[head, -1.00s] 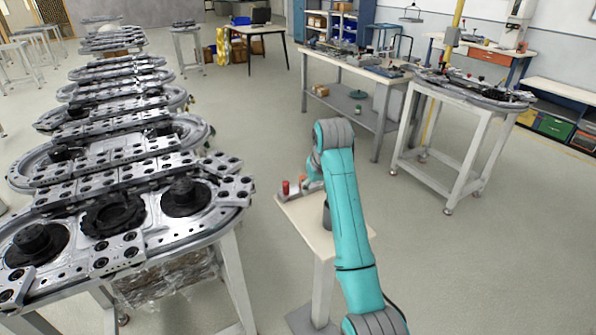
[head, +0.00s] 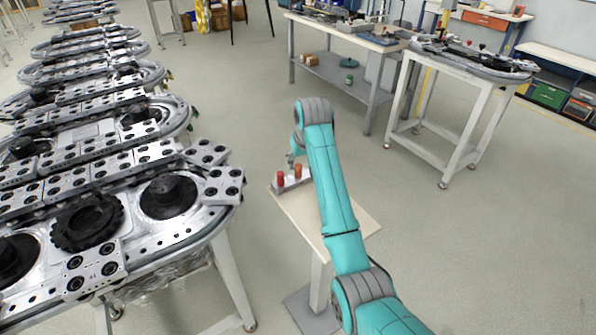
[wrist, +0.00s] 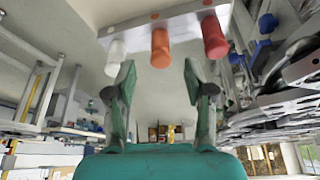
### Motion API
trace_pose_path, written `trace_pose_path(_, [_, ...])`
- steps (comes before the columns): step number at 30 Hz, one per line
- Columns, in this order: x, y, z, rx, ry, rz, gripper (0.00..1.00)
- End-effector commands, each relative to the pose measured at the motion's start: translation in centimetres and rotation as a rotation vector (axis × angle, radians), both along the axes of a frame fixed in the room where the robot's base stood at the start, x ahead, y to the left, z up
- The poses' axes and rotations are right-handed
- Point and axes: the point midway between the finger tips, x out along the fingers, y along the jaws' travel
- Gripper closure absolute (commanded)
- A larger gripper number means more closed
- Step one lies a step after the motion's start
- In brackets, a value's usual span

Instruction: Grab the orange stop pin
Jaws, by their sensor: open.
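The orange stop pin (head: 298,171) stands in a metal holder on a small pedestal table. In the wrist view the orange pin (wrist: 160,48) is in the middle of the holder (wrist: 180,14), between a white pin (wrist: 115,57) and a red pin (wrist: 214,38). The red pin (head: 281,178) also shows in the head view. My gripper (wrist: 158,72) is open and empty, its two fingertips apart with the orange pin in line with the gap between them. In the head view my arm hides most of the gripper.
The pedestal table (head: 350,222) has a bare top beside the holder. A row of ring track tables (head: 210,222) stands close on the left. A grey workbench (head: 345,75) and another track table (head: 465,78) stand at the back right. Open floor lies between.

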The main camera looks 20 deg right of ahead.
Motion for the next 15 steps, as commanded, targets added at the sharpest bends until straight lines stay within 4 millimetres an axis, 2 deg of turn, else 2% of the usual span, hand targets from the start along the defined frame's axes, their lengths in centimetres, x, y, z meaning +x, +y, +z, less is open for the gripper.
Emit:
trace_pose_path(12, [1.9, 0.2, -4.3, 0.0, 0.002, 0.0, 0.47])
trace_pose_path(15, [2.1, 0.2, -4.8, 0.0, 0.001, 0.0, 0.47])
